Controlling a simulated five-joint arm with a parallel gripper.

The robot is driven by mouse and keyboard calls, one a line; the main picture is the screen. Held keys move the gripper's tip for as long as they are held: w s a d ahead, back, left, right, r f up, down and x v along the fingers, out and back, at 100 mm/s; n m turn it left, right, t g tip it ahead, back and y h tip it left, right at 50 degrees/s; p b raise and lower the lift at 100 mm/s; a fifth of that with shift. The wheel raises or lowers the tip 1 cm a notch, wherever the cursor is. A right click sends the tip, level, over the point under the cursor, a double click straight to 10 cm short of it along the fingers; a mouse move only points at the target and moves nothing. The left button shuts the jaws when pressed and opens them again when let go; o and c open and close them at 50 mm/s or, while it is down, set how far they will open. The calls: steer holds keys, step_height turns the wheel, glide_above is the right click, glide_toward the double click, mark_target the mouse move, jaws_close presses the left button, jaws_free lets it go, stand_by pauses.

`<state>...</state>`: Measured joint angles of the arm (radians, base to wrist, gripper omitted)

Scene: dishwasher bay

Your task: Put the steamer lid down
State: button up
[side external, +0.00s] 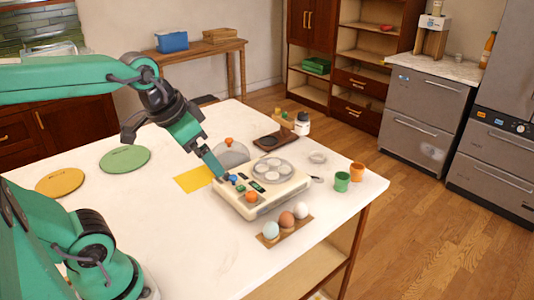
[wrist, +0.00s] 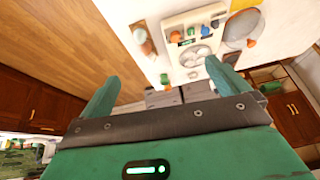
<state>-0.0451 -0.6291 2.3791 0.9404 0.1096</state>
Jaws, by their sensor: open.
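The steamer lid (side external: 233,157) is a grey dome with an orange knob. It rests on the white table behind the steamer base, at the edge of a yellow mat (side external: 194,179). In the wrist view the lid (wrist: 238,28) is at the upper right, beside the base. The cream steamer base (side external: 262,192) has round egg cups on top and coloured knobs. My gripper (side external: 221,177) appears over the left end of the base in the side view. In the wrist view its fingers (wrist: 163,85) are spread, with nothing between them.
Several eggs (side external: 287,219) lie on a brown holder in front of the base. Green (side external: 342,181) and orange (side external: 357,172) cups stand to the right. A dark brown board (side external: 275,140) is behind. Green (side external: 125,159) and yellow (side external: 60,182) round mats lie left.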

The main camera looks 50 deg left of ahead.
steer(key=s+f, duration=0.1)
steer(key=s+d+f, duration=0.1)
steer(key=shift+s+n, duration=0.35)
steer(key=shift+n, duration=0.05)
